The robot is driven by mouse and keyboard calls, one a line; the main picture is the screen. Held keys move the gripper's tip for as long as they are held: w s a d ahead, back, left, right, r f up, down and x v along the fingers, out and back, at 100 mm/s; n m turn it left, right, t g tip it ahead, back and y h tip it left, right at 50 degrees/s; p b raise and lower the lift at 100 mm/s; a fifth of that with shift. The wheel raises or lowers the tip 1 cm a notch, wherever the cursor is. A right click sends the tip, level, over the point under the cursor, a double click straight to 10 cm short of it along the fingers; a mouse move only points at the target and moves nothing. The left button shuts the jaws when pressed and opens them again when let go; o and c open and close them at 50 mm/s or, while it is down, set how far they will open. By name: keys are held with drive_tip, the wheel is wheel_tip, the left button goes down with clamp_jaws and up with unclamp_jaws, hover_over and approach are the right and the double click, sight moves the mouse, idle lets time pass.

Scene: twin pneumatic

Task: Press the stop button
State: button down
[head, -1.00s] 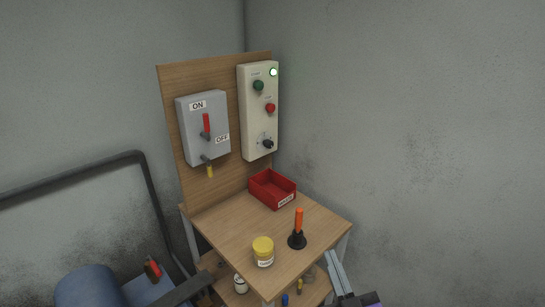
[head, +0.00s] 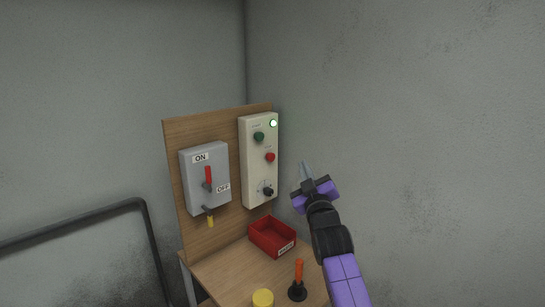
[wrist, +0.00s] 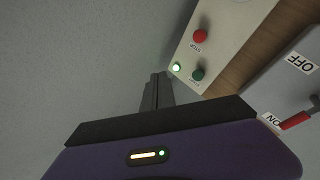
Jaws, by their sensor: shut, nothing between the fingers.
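The red stop button (head: 270,157) is on the pale control box (head: 246,168), below the green button (head: 259,137) and a lit green lamp (head: 273,124). In the wrist view the red button (wrist: 200,36) sits at upper right with its label beside it, near the green button (wrist: 198,74) and the lit lamp (wrist: 176,67). My gripper (head: 306,168) is shut and empty. In the head view it appears to the right of the box, with a visible gap from the red button. The shut fingers (wrist: 156,92) point up the wrist picture, left of the box.
A grey switch box (head: 206,178) with a red lever at ON hangs left of the control box on a wooden board (head: 180,133). Below are a red bin (head: 266,239), an orange-handled tool (head: 298,279) and a yellow-lidded jar (head: 263,299) on the table.

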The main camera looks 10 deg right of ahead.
sight(271, 157)
drive_tip(key=w+r+n, duration=0.1)
drive_tip(key=w+r, duration=0.2)
drive_tip(key=w, duration=0.1)
wheel_tip(271, 157, down, 6)
drive_tip(key=w+d+n+g, duration=0.1)
drive_tip(key=w+n+g, duration=0.1)
drive_tip(key=shift+f+g, duration=0.2)
drive_tip(key=shift+g, duration=0.1)
drive_tip(key=w+a+b, duration=0.4)
drive_tip(key=w+b, duration=0.3)
drive_tip(key=b, duration=0.7)
drive_tip(key=shift+w+a+b, duration=0.15)
drive_tip(key=shift+w+b, duration=0.15)
drive_tip(key=shift+b, duration=0.1)
drive_tip(key=shift+w+a+f+b, duration=0.1)
drive_tip(key=shift+w+b, duration=0.05)
drive_tip(key=shift+b, duration=0.4)
idle(1.1)
